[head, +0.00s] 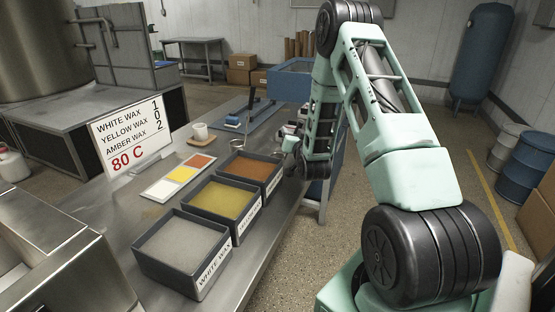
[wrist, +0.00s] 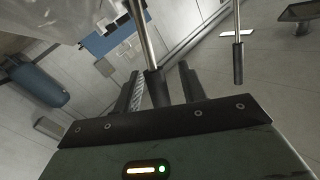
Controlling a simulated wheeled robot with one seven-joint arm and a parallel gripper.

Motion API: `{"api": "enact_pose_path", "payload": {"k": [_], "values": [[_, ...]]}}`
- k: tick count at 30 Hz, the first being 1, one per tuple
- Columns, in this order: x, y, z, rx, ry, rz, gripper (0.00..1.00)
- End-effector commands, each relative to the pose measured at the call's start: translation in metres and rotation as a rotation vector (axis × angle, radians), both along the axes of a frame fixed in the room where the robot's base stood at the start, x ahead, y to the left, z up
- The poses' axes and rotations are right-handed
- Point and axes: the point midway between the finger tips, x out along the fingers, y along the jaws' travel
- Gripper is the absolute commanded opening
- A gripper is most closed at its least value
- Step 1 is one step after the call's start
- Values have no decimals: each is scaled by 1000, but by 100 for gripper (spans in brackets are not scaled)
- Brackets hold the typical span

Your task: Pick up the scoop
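My gripper (head: 290,143) is low at the far right edge of the steel table, beside the amber wax tray. In the wrist view, the two dark fingers of my gripper (wrist: 156,68) stand apart. A metal rod with a black grip (wrist: 155,88), which looks like the scoop's handle, is between them. A gap shows on the right of the grip, so the fingers do not look closed on it. The scoop's bowl cannot be made out. A second rod with a black grip (wrist: 238,62) is farther right, outside the fingers.
Trays of white wax (head: 145,258), yellow wax (head: 190,212) and amber wax (head: 225,178) line the table's right side. A blue bin (head: 285,88) stands behind.

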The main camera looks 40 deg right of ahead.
Motion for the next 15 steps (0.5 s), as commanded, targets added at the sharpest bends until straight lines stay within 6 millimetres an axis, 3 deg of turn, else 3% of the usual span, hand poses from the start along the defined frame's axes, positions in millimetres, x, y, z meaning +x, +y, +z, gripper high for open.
{"api": "enact_pose_path", "payload": {"k": [1, 4, 5, 15], "values": [[0, 0, 0, 0, 0, 0, 30], [0, 0, 0, 0, 0, 0, 2], [0, 0, 0, 0, 0, 0, 0], [0, 0, 2, -1, -1, 0, 0]]}}
